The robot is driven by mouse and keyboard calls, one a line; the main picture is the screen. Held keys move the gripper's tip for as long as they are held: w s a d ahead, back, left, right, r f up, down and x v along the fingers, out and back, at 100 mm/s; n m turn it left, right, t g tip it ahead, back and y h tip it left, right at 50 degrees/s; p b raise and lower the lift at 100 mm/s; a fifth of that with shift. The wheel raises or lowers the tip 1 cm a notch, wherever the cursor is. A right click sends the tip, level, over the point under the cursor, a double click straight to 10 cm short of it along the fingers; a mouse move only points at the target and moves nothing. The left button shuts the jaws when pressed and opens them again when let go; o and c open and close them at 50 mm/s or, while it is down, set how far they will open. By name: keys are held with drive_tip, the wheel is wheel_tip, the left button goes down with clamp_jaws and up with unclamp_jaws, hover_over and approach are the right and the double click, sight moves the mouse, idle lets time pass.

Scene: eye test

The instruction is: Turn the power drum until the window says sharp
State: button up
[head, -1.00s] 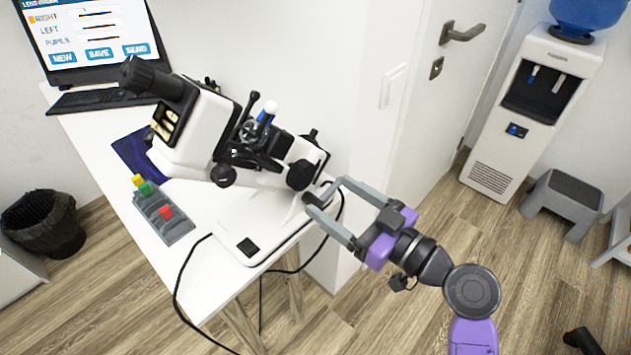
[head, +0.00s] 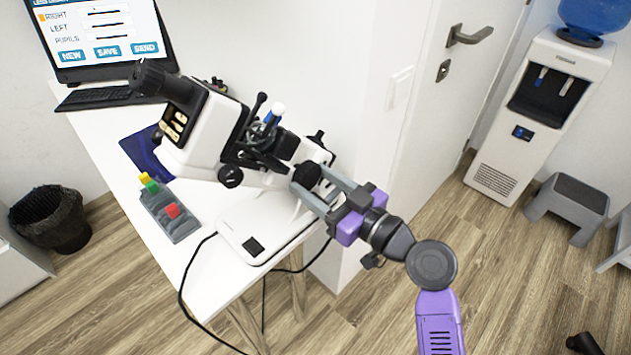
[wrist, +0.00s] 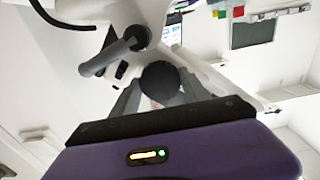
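A white and black lens-measuring instrument (head: 205,140) stands tilted on a white base on the desk. A round black knob (head: 306,174), which looks like the power drum, is on its near right side. My gripper (head: 310,180) is at this knob, with one grey finger on each side. In the wrist view the knob (wrist: 160,79) lies between the fingers, which look apart; contact is not clear. A black panel (head: 184,117) with pale shapes is near the eyepiece (head: 150,78). I can read no word in any window on the instrument.
A laptop (head: 98,40) stands at the back left. A grey tray (head: 178,224) with coloured blocks and a dark blue mat (head: 140,152) lie on the desk (head: 110,140). A black cable (head: 182,285) hangs off the front. A wall corner stands close right of the instrument.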

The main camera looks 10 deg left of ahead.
drive_tip(key=c, duration=0.5)
drive_tip(key=m, duration=0.3)
drive_tip(key=shift+m, duration=0.4)
drive_tip(key=m+p, duration=0.1)
drive_tip(key=m, duration=0.2)
drive_tip(key=shift+s+r+m, duration=0.1)
drive_tip(key=shift+m, duration=0.2)
drive_tip(key=m+p, duration=0.2)
drive_tip(key=m, duration=0.2)
drive_tip(key=shift+r+m, duration=0.1)
drive_tip(key=shift+m, duration=0.2)
drive_tip(key=shift+m+p, duration=1.15)
drive_tip(key=shift+m, duration=1.05)
